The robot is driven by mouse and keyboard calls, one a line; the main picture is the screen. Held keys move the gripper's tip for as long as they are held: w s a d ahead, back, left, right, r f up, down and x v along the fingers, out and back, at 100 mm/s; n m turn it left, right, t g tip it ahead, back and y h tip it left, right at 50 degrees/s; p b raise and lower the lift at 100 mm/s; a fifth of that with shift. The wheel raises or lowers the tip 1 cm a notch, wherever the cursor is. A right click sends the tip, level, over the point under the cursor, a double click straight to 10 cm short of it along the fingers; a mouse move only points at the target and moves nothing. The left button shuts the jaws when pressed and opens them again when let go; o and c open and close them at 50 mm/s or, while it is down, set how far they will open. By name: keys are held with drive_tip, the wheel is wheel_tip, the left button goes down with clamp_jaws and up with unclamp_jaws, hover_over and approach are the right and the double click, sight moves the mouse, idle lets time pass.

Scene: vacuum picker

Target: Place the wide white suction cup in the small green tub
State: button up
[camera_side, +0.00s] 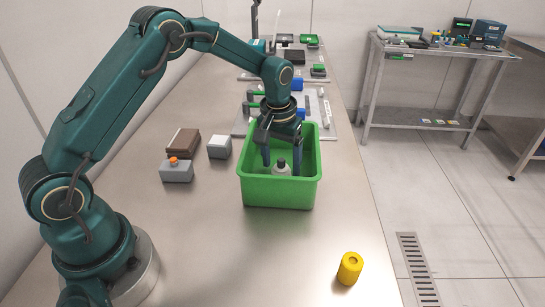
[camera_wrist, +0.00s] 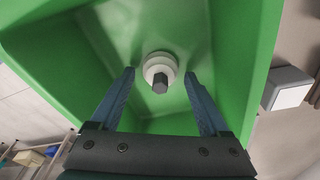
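The wide white suction cup (camera_wrist: 160,67) with a dark stem stands inside the small green tub (camera_wrist: 245,60). It also shows in the side view (camera_side: 281,169), inside the tub (camera_side: 280,194). My gripper (camera_side: 281,163) reaches down into the tub with its fingers apart. In the wrist view my gripper (camera_wrist: 163,85) is open and empty, and the cup shows beyond and between the two blue fingertips, with no finger seen touching it. The cup's base is partly hidden by the tub wall in the side view.
A grey and white box (camera_side: 219,147), a grey box with an orange knob (camera_side: 177,170) and a brown box (camera_side: 183,143) stand left of the tub. A yellow cylinder (camera_side: 350,268) stands near the right table edge. The front middle of the table is clear.

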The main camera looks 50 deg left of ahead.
sight(279, 170)
wheel_tip(279, 170, up, 12)
drive_tip(key=s+f, duration=0.1)
drive_tip(key=s+d+r+m+t, duration=0.2)
drive_tip(key=s+d+r, duration=0.1)
drive_tip(key=s+r, duration=0.55)
drive_tip(key=s+d+f+m+t, duration=0.1)
drive_tip(key=s+f, duration=0.4)
drive_tip(key=s, duration=0.7)
drive_tip(key=shift+s+d+f+m+t+h, duration=0.2)
drive_tip(key=shift+s+m+t+h, duration=0.1)
drive_tip(key=shift+m+t, duration=0.35)
